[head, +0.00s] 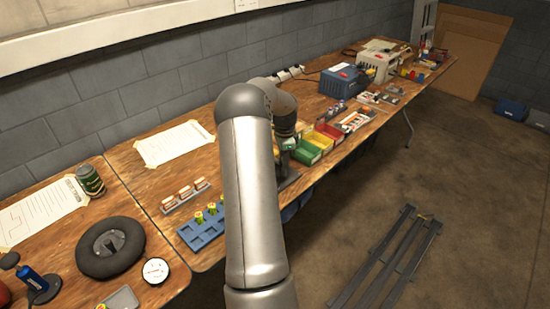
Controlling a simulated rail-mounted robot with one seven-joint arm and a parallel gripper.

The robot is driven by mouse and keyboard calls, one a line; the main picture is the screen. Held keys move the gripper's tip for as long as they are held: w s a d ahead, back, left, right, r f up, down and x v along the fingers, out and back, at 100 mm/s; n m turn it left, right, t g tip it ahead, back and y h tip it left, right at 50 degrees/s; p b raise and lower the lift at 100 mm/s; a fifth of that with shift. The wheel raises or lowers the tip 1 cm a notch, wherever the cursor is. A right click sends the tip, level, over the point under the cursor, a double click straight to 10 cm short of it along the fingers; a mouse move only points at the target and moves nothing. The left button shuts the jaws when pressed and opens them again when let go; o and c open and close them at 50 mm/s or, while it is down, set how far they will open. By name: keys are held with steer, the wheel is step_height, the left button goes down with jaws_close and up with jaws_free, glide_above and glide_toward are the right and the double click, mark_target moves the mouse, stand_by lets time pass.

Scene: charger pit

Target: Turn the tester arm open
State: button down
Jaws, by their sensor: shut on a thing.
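My grey arm rises through the middle of the head view and bends over the bench. My gripper (287,145) is at its far end, small and mostly covered by my own arm. It is low over a dark grey device (290,178) near the bench's front edge, which looks like the tester. My gripper is shut on a part there that I take to be the tester arm. The fingertips and most of the tester are hidden, so I cannot tell the tester arm's angle.
A blue tray (203,231) with small yellow-green parts lies left of my arm. Red, yellow and green bins (327,135) stand close on the right. A black ring (110,248), a gauge (155,271) and a can (90,181) are at the left. Rails (385,262) lie on the floor.

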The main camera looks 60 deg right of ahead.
stand_by(0.3)
steer(key=c, duration=1.1)
jaws_free()
steer(key=shift+o, duration=0.2)
step_height(320, 180, up, 17)
steer(key=shift+r, duration=0.15)
